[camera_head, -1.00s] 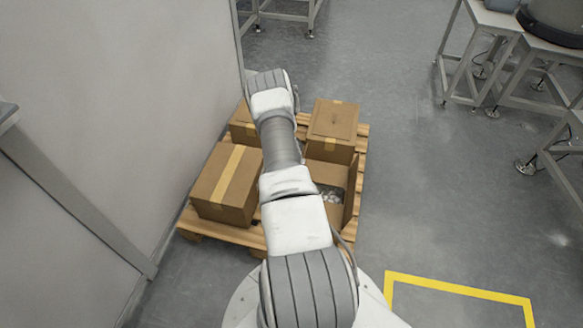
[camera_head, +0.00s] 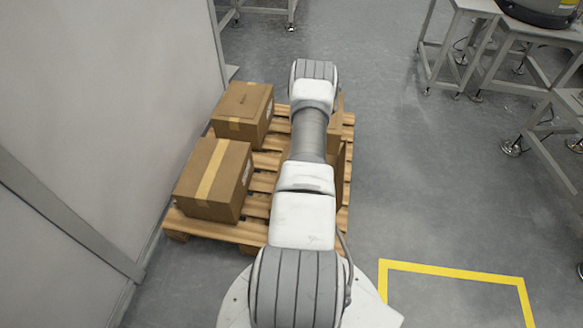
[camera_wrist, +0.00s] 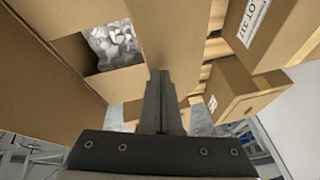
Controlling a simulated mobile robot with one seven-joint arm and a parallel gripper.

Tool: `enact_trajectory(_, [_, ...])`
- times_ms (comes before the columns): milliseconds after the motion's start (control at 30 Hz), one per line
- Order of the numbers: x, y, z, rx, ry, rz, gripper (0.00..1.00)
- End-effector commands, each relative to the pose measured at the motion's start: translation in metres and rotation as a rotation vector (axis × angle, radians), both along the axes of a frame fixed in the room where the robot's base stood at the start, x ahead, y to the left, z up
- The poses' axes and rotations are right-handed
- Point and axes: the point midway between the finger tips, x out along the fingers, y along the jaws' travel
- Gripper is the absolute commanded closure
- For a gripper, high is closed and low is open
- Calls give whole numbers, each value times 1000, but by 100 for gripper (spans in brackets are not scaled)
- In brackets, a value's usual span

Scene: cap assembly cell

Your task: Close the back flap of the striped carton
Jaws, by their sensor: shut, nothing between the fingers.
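An open brown carton (camera_wrist: 80,51) fills the upper left of the wrist view. Crumpled grey-white filling (camera_wrist: 115,42) shows through its opening. Upright flaps stand around the opening; one flap (camera_wrist: 165,30) rises right behind my fingertips. I see no clear stripes on this carton, and cannot tell which flap is the back one. My gripper (camera_wrist: 160,76) is shut and empty, its tips close to that flap; touching or apart, I cannot tell. In the head view, my arm hides the gripper and most of the open carton (camera_head: 340,160).
A wooden pallet (camera_head: 262,183) holds the cartons. A closed taped carton (camera_head: 216,180) stands front left, another (camera_head: 242,106) back left by the wall. A labelled carton (camera_wrist: 262,28) is at the wrist view's upper right. Open floor (camera_head: 410,190) lies right of the pallet.

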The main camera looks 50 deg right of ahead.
Motion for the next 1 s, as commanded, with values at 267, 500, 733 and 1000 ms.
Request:
enact_trajectory(267, [-19,-10,-32,0,0,-2,100])
enact_trajectory(500, [-27,-14,-51,0,0,-1,100])
enact_trajectory(733, [-30,-16,-62,0,0,1,100])
enact_trajectory(1000, [-32,-17,-69,1,1,0,100])
